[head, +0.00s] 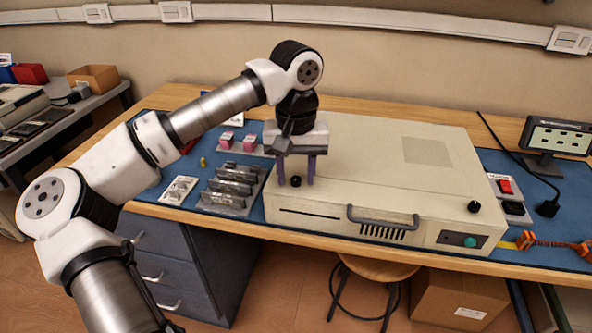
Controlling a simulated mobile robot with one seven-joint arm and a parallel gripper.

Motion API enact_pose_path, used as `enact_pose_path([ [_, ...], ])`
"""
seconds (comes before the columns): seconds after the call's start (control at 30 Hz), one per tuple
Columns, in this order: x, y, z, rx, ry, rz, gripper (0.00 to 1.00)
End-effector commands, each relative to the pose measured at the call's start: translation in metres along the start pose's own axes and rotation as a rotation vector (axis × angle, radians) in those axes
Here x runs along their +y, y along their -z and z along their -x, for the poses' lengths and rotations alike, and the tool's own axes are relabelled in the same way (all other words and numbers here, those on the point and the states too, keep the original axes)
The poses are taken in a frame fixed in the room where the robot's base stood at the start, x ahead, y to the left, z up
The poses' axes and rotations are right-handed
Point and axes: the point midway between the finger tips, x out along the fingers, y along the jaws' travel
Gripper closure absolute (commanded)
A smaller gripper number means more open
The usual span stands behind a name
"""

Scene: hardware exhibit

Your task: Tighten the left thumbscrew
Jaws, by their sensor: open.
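The left thumbscrew (296,181) is a small black knob on the top of the cream metal case (375,155), near its front left corner. My gripper (296,181) points down over it, with its two purple fingers on either side of the knob and a gap between them. The jaws are open. I cannot tell whether the fingers touch the knob. A second black thumbscrew (474,206) stands on the case's front right corner. The case has a front handle (383,219) and a green button (470,241).
A rack of grey cards (232,188) stands just left of the case, with small pink-topped parts (237,142) behind it. A red switch box (505,187), a black plug (547,208) and a small monitor (556,139) are at the right. The case top behind my gripper is clear.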

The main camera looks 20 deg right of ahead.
Motion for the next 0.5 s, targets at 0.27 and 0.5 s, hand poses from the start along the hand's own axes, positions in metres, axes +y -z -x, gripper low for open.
enact_pose_path([
  [0.27,0.000,0.001,0.024,0.003,0.001,0.001,0.60],
  [0.5,0.000,0.001,0.080,0.003,0.001,0.001,0.60],
])
